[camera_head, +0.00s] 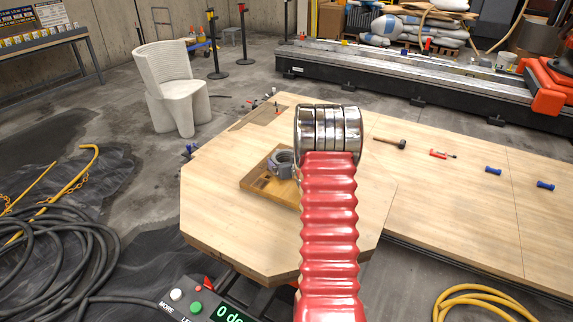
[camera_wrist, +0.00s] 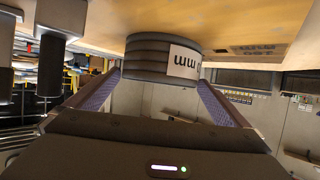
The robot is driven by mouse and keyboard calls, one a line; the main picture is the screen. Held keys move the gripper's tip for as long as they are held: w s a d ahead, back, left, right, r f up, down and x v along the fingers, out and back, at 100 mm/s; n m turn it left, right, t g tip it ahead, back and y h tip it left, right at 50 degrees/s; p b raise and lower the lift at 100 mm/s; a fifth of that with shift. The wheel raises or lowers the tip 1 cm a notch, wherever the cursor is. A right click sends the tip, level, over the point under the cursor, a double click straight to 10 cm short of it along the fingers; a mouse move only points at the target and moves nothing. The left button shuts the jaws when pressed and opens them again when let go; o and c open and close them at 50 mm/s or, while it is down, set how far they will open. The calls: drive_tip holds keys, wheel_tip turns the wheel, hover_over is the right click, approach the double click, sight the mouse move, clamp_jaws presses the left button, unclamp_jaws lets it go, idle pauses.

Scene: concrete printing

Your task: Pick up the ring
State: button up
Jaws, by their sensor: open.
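The grey ring (camera_head: 284,158) sits on a shallow wooden tray (camera_head: 254,183) on the light wooden table in the head view. In the wrist view, which shows the scene upside down, the ring (camera_wrist: 147,57) is dark grey and layered, with a white label bearing black marks. My gripper (camera_wrist: 158,76) is open, with one finger on each side of the ring and its tips close to the ring's sides. I cannot tell whether either finger touches it. In the head view my red ribbed arm hides most of the gripper.
A black hammer (camera_head: 389,143), a red-handled tool (camera_head: 438,154) and two blue pieces (camera_head: 494,170) lie on the table to the right. Two dark cylinders (camera_wrist: 47,65) stand at the left in the wrist view. Black hoses (camera_head: 60,255) lie on the floor at left.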

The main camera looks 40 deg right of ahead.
drive_tip(key=shift+w+d+f, duration=0.1)
drive_tip(key=shift+w+d, duration=0.05)
drive_tip(key=shift+w, duration=0.05)
drive_tip(key=shift+c, duration=0.4)
drive_tip(key=c, duration=1.4)
drive_tip(key=shift+o, duration=0.2)
